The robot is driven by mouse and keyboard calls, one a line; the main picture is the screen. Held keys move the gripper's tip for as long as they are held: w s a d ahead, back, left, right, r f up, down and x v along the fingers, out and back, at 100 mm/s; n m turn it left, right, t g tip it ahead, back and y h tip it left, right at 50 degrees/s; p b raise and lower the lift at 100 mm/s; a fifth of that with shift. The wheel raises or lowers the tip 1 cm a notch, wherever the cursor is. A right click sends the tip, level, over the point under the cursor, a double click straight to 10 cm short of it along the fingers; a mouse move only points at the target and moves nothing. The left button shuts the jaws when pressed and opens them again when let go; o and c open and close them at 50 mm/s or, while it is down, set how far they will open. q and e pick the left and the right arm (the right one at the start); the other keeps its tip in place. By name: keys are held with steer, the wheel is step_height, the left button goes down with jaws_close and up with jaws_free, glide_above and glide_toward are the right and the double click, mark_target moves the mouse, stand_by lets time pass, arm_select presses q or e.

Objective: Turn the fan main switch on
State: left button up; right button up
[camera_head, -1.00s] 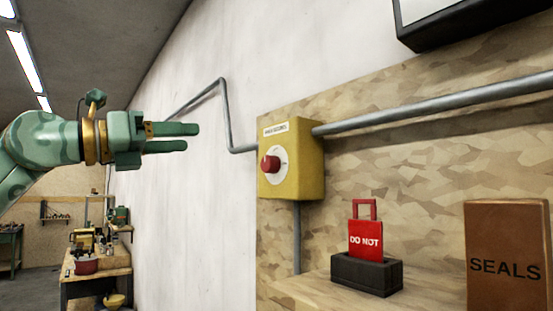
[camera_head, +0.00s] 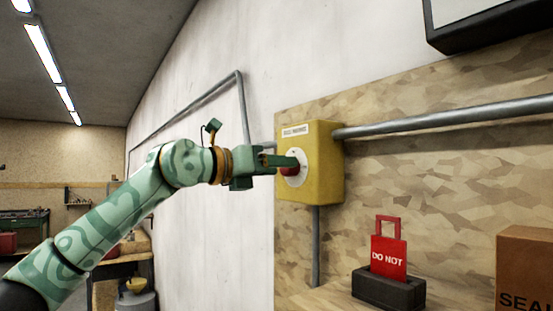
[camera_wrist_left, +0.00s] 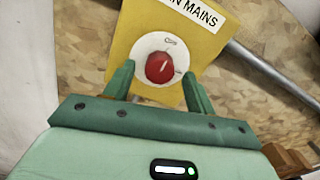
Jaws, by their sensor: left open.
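The fan main switch is a red round knob (camera_head: 290,168) on a white dial, on the front of a yellow box (camera_head: 322,160) fixed to the wall board. In the left wrist view the red knob (camera_wrist_left: 160,67) has a pale mark pointing up and right, and the box label ends in "MAINS". My left gripper (camera_head: 292,161) is at the dial, its fingers partly covering the knob. In the wrist view the open fingers (camera_wrist_left: 158,85) stand on either side of the knob, with gaps; contact cannot be told. My right gripper is not in view.
A grey pipe (camera_head: 450,117) runs right from the box, and another (camera_head: 316,245) runs down. Below stand a red "DO NOT" tag (camera_head: 388,255) in a dark holder (camera_head: 388,289) and a brown "SEALS" box (camera_head: 525,265). A dark-framed panel (camera_head: 490,28) hangs above.

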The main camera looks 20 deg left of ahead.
arm_select(q)
steer(key=shift+w+d, duration=0.3)
steer(key=shift+w, duration=0.05)
steer(key=c, duration=1)
steer(key=shift+o, duration=0.2)
steer(key=shift+a, duration=0.1)
steer(key=shift+m, duration=0.3)
steer(key=shift+m+p, duration=2.4)
steer(key=shift+m, duration=6.2)
steer(key=o, duration=1)
steer(key=shift+c, duration=0.2)
